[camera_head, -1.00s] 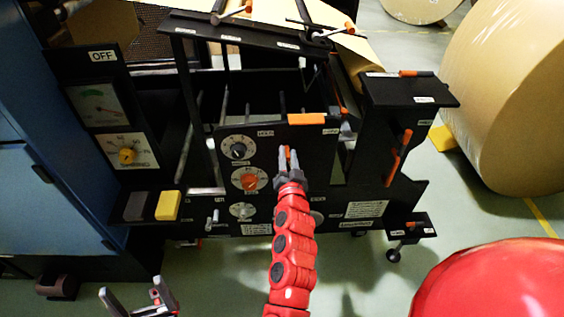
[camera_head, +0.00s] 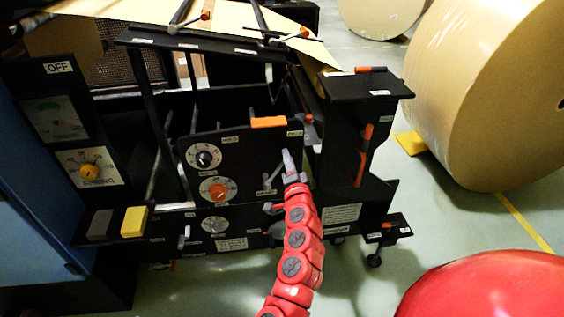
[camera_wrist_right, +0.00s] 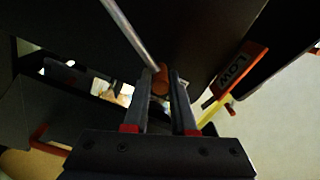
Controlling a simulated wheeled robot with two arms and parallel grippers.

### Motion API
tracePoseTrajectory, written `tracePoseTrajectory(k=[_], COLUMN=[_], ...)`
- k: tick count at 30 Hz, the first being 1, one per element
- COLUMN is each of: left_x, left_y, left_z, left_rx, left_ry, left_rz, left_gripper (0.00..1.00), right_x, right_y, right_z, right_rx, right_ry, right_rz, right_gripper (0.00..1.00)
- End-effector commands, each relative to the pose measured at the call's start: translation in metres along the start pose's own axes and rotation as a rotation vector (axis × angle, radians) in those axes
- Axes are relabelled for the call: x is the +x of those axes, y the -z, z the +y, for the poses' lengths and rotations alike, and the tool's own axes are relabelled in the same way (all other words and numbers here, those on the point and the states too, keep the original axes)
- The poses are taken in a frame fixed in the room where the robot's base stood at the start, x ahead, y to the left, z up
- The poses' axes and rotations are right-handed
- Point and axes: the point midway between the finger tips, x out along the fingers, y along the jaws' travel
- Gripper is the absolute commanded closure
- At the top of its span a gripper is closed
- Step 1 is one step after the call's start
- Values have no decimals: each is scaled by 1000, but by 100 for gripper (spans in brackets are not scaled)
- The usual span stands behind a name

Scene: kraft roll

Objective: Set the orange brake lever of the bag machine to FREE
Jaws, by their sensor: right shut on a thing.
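The bag machine (camera_head: 240,150) is black, with a front panel of dials. My right gripper (camera_head: 288,158) is at the right part of this panel, right of the dials. In the right wrist view its fingers (camera_wrist_right: 160,92) are closed around an orange lever tip (camera_wrist_right: 160,80). A thin grey rod (camera_wrist_right: 128,30) runs from that tip to the upper left. In the head view the fingers hide the orange tip, and a short grey rod (camera_head: 272,174) shows just left of them. I cannot read a FREE label. My left gripper is out of view.
An orange block (camera_head: 268,122) sits on the panel's top edge; the wrist view shows an orange piece marked LOW (camera_wrist_right: 236,76). Another orange handle (camera_head: 363,155) is on the post to the right. A large kraft roll (camera_head: 490,95) stands at the right.

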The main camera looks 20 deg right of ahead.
Motion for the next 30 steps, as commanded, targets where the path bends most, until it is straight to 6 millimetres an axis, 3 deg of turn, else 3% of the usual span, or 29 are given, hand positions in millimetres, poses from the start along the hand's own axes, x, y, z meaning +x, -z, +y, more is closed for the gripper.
tracePoseTrajectory(k=[6,21,22,24,27,30], left_x=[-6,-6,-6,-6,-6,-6], left_y=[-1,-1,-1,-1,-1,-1], left_z=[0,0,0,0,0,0], left_rx=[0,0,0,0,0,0], left_ry=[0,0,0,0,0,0], left_rz=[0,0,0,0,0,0], left_gripper=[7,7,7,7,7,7], right_x=[-1,-1,-1,-1,0,0], right_y=[-5,-6,-7,-6,-4,-2], right_z=[11,12,12,12,11,10], right_rx=[58,75,75,75,75,75], right_ry=[-8,-10,-10,-9,-7,-6], right_rz=[-19,-26,-27,-26,-20,-15], right_gripper=[100,100,74,62,47,47])
